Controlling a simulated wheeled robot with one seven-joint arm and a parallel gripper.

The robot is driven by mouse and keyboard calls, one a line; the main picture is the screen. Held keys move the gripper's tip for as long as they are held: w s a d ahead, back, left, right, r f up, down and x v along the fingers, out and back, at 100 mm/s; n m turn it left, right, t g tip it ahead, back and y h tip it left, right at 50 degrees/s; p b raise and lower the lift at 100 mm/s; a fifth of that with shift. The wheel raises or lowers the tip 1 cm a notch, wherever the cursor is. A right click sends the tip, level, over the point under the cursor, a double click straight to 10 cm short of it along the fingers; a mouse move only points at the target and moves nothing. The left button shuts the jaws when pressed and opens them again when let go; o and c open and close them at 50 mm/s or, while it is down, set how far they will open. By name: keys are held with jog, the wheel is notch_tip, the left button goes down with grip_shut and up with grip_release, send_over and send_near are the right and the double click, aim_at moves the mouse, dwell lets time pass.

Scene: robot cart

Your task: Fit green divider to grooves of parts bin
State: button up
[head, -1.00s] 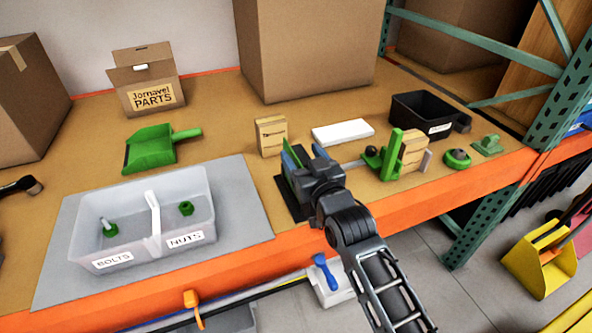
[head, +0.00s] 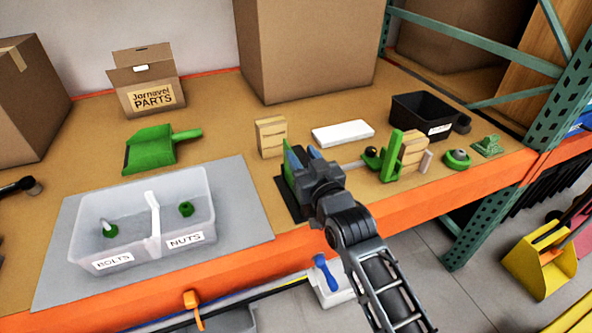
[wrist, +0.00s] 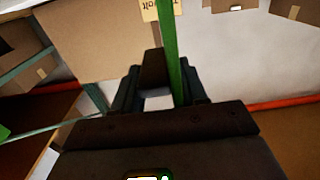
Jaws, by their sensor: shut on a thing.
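The green divider (wrist: 172,50) is a thin upright strip between my gripper's fingers in the wrist view. In the head view, only a narrow edge of the divider (head: 289,166) shows beside the fingers. My gripper (head: 302,155) is shut on it above a dark pad near the table's front edge, to the right of the parts bin. The parts bin (head: 90,241) is a clear two-compartment tub labelled BOLTS and NUTS, with a white-topped middle wall. A green bolt (head: 109,229) lies in the left compartment and a green nut (head: 186,209) in the right. The grooves are too small to make out.
The bin stands on a grey mat (head: 240,200). A green dustpan (head: 150,150) lies behind it. Wooden blocks (head: 271,137), a white slab (head: 343,133), a green stand (head: 391,157) and a black bin (head: 425,112) stand behind and right of my gripper.

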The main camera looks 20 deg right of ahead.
jog(key=shift+r, duration=0.35)
jog(key=shift+r+p, duration=0.35)
jog(key=shift+p, duration=0.15)
jog(key=shift+r+p, duration=0.65)
jog(key=shift+r, duration=0.2)
jog(key=shift+r+p, duration=1.5)
jog(key=shift+r, duration=0.5)
jog(key=o, duration=0.7)
jog(key=c, duration=0.6)
